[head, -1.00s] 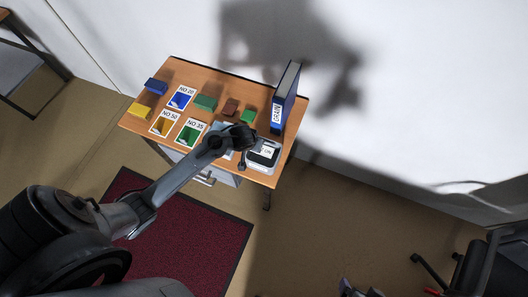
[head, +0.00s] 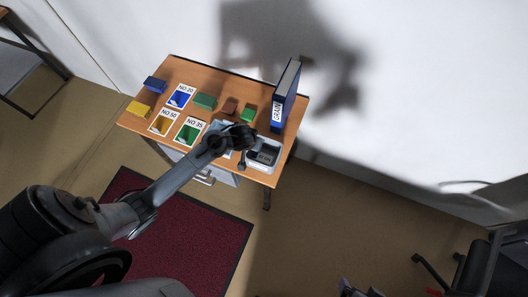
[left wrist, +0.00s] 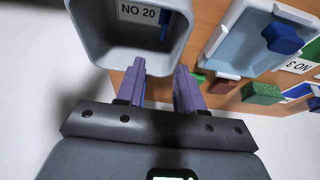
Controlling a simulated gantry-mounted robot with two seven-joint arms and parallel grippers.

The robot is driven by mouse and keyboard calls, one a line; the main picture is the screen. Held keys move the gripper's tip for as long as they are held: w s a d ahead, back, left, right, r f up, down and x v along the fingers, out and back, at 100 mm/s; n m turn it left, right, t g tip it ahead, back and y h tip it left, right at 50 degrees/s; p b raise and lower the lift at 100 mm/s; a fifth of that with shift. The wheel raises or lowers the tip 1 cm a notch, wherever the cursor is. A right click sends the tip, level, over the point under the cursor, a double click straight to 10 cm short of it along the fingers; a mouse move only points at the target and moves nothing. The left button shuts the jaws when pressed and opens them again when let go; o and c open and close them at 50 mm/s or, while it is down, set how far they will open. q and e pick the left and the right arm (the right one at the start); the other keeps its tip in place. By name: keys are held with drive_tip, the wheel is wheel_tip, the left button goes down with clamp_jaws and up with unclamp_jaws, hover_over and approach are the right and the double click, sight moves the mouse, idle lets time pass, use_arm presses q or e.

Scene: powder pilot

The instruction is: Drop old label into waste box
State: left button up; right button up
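The waste box (head: 250,164) is a white open-topped bin at the table's right front. In the left wrist view the box (left wrist: 98,58) fills the upper left, and a white label reading NO 20 (left wrist: 138,12) lies inside it. My left gripper (head: 247,138) is at the box's left rim in the head view. In the left wrist view the fingers of my left gripper (left wrist: 162,80) are apart with nothing between them. At the bottom edge of the head view, what looks like my right gripper (head: 358,289) is mostly cut off.
A light blue tray (left wrist: 232,45) with a blue object stands beside the box. Labelled cards, coloured blocks and an upright blue binder (head: 286,98) stand on the wooden table (head: 180,71). A dark chair (head: 478,262) is at the lower right.

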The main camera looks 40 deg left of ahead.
use_arm(q)
drive_tip(key=p+v, duration=0.3)
drive_tip(key=v, duration=0.7)
drive_tip(key=shift+s+r, duration=0.15)
drive_tip(key=shift+r, duration=0.15)
drive_tip(key=shift+d, duration=0.1)
drive_tip(key=s+d+m+g, duration=0.15)
drive_tip(key=s+d, duration=0.55)
drive_tip(key=s, duration=0.7)
wheel_tip(320, 180, up, 20)
drive_tip(key=s+d+m+h+p, duration=0.1)
drive_tip(key=m+p, duration=0.3)
drive_tip(key=p, duration=1)
drive_tip(key=shift+d+f+t, duration=0.2)
drive_tip(key=shift+d+t, duration=0.25)
